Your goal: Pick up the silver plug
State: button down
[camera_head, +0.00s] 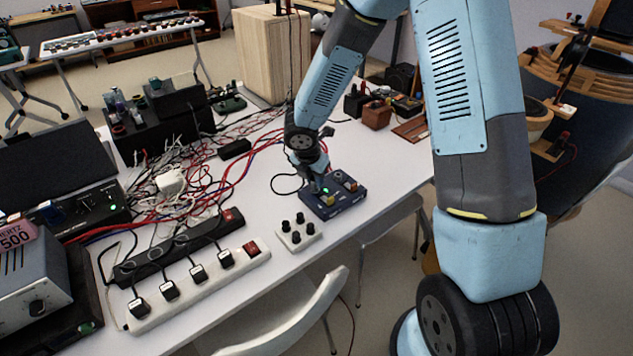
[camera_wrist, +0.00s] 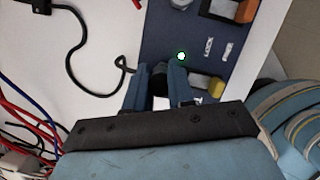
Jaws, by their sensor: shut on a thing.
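My gripper (camera_head: 317,184) reaches down onto a dark blue box (camera_head: 349,200) near the table's front edge. In the wrist view the two blue fingers of my gripper (camera_wrist: 164,76) are shut on a small dark piece (camera_wrist: 160,88) at the box's left edge. Most of that piece is hidden between the fingers. No silver surface shows, so I cannot tell whether it is the silver plug. The box in the wrist view (camera_wrist: 205,68) has a lit green lamp (camera_wrist: 181,56), white lettering and an orange-yellow block (camera_wrist: 216,87) right of the fingers.
A thin black cable (camera_wrist: 75,62) curls left of the fingers. A white block with black knobs (camera_head: 298,233) and a white power strip (camera_head: 203,284) lie on the table toward the front. Tangled cables (camera_head: 190,185) fill the left. A wooden box (camera_head: 270,58) stands behind.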

jog(key=shift+r, duration=0.1)
jog(key=shift+r, duration=0.2)
jog(key=v, duration=0.3)
jog(key=shift+d+r, duration=0.2)
jog(key=shift+d, duration=0.05)
jog(key=s+r, duration=0.9)
jog(key=s, duration=0.4)
jog(key=shift+s+d, duration=0.2)
jog(key=shift+d, duration=0.2)
jog(key=shift+r, duration=0.1)
jog(key=shift+r, duration=1.85)
